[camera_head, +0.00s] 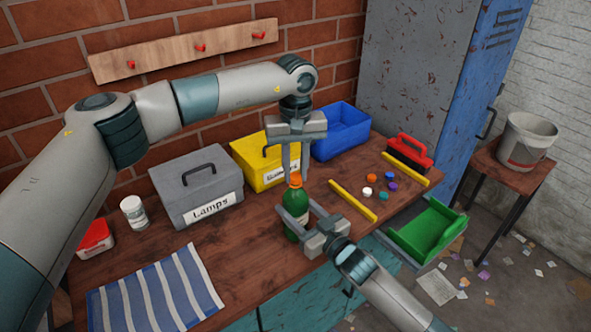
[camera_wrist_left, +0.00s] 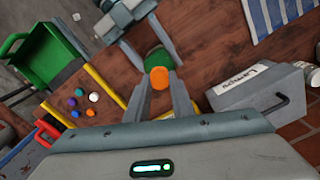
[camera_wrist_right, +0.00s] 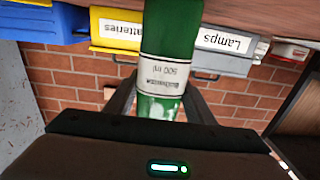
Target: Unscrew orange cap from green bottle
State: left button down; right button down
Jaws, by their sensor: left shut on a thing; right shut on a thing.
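The green bottle (camera_head: 293,212) stands upright on the wooden bench, with the orange cap (camera_head: 295,180) on its top. My left gripper (camera_head: 295,174) comes down from above and is shut on the orange cap. In the left wrist view the cap (camera_wrist_left: 159,78) shows between the two fingers. My right gripper (camera_head: 296,222) reaches in from the front and is shut around the bottle's body. In the right wrist view the green bottle (camera_wrist_right: 170,35) with its white label sits between the fingers. The cap is out of sight in that view.
Behind stand a grey Lamps box (camera_head: 196,186), a yellow box (camera_head: 255,160) and a blue bin (camera_head: 340,128). Two yellow strips (camera_head: 352,200) flank several small coloured caps on the right. A striped cloth (camera_head: 155,290) lies front left. A green tray (camera_head: 432,232) is at the right edge.

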pick_arm(q)
jog(key=n, duration=0.4)
jog(key=shift+n, duration=0.3)
jog(key=n, duration=0.5)
jog(key=shift+n, duration=0.4)
jog(key=n, duration=0.5)
jog(key=shift+n, duration=0.4)
jog(key=n, duration=1)
jog(key=shift+s, duration=0.1)
jog(key=n, duration=0.8)
jog(key=shift+n, duration=0.4)
jog(key=n, duration=0.4)
jog(key=shift+r+n, duration=0.1)
jog(key=shift+n, duration=0.2)
